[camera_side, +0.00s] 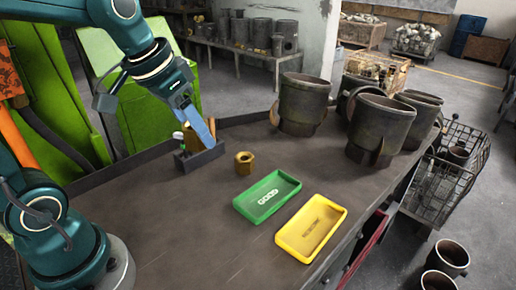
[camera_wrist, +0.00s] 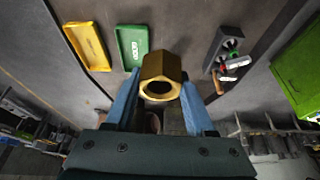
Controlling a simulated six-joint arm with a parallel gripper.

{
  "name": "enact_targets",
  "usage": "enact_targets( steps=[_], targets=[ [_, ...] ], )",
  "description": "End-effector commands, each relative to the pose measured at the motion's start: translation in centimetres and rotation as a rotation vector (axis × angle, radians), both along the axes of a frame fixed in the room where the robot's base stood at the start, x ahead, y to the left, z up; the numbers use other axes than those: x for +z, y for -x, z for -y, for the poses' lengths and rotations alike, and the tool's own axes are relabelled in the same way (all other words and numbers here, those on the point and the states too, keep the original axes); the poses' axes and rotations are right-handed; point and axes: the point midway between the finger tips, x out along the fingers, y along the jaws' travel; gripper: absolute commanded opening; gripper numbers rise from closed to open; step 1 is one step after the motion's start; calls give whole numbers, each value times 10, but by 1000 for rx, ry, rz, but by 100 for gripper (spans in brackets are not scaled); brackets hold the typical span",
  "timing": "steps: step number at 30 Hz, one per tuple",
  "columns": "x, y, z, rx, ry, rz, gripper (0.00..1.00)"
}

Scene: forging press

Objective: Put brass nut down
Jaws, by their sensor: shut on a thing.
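My gripper (camera_wrist: 158,100) has two blue fingers shut on a brass nut (camera_wrist: 161,67), whose open hole faces the wrist camera. In the side view, my gripper (camera_side: 200,137) is low over the dark holder block (camera_side: 202,158). A brass-coloured part shows beside the fingers there, partly hidden by them. A brass nut (camera_side: 245,162) also stands upright on the table, right of my gripper and apart from it. I cannot make out this one separately in the wrist view.
A green GOOD tray (camera_side: 267,197) and a yellow REWORK tray (camera_side: 311,228) lie empty on the table (camera_side: 190,225). Several large dark cylindrical castings (camera_side: 303,104) stand at the back right. The dark holder (camera_wrist: 222,45) holds small tools. The table's front left is clear.

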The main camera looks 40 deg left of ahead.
Motion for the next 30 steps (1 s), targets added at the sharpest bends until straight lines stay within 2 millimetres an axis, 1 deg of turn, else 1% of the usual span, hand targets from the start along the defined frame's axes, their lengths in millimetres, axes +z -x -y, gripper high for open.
enact_targets(
  steps=[5, 11, 17, 21, 24, 27, 30],
  targets=[
    [1, 0, 1, -113, 1, 3, 0],
    [2, -5, 6, -373, 5, 0, 0],
    [-4, -15, 4, -668, 7, -2, 0],
    [-13, -25, -2, -890, 8, -2, 0],
    [-21, -33, -10, -1011, 8, -2, 0],
    [-30, -39, -19, -1079, 5, -1, 0],
    [-41, -42, -32, -1067, 5, -2, 0]
  ],
)
